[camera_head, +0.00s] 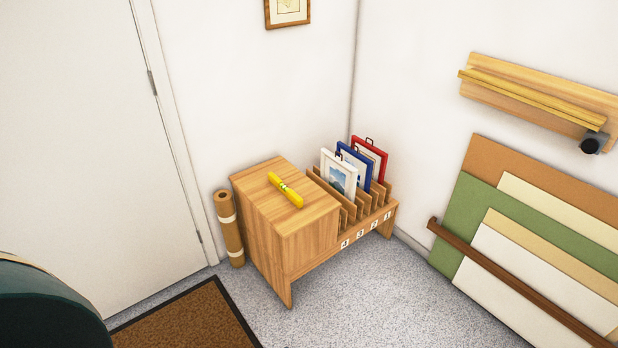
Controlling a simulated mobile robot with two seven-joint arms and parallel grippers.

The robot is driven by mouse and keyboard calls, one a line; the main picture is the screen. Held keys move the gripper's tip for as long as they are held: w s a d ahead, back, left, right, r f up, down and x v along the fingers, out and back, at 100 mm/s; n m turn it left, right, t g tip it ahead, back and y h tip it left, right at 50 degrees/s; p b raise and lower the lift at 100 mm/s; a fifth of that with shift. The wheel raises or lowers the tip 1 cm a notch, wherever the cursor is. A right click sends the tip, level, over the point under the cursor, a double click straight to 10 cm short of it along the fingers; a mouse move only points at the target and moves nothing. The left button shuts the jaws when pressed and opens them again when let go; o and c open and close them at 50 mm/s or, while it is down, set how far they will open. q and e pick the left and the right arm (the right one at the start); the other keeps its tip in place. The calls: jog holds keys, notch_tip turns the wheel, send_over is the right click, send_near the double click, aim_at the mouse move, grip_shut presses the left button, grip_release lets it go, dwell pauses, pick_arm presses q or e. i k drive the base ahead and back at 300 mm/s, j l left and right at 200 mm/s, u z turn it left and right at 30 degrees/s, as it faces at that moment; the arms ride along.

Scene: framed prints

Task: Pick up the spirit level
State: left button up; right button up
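The spirit level (285,189) is a short yellow bar with a small greenish vial near its middle. It lies flat on the top of a wooden cabinet (262,203), slanting from upper left to lower right. Nothing touches or covers it. Neither of my grippers shows in the head view.
A slotted rack (374,222) with numbered slots and white, blue and red frames adjoins the cabinet on the right. A brown roll (229,230) stands at its left. A brown doormat (187,318) lies in front. Boards (525,258) lean behind a rail at right.

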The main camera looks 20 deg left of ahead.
aim_at(292, 195)
jog(key=i+l+u, duration=0.3)
jog(key=u, duration=0.15)
jog(key=i+l+u, duration=0.45)
jog(key=i+l, duration=0.15)
jog(key=l, duration=0.2)
jog(key=i+l, duration=0.2)
jog(key=l, duration=0.15)
jog(key=i+l+u, duration=0.1)
jog(key=l, duration=0.25)
jog(key=i, duration=0.05)
